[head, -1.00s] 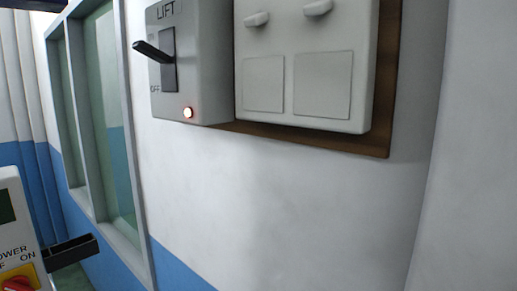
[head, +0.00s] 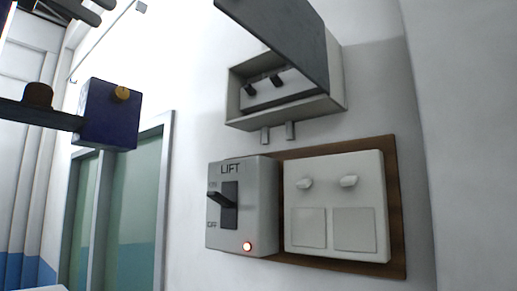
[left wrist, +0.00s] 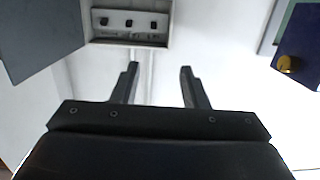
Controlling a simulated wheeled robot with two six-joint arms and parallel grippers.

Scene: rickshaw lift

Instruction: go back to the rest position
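My left gripper (head: 104,11) shows at the top left edge of the head view as two dark fingers, apart and in free air. In the left wrist view its fingers (left wrist: 158,82) are spread with nothing between them. My right gripper is in neither view. The breaker box also shows in the left wrist view (left wrist: 168,40).
A dark blue box (head: 108,128) with a yellow knob sits on a dark bar at left. A white plate with two switches (head: 334,245) is on a brown board (head: 398,210) beside the LIFT box. A window (head: 115,220) is at lower left.

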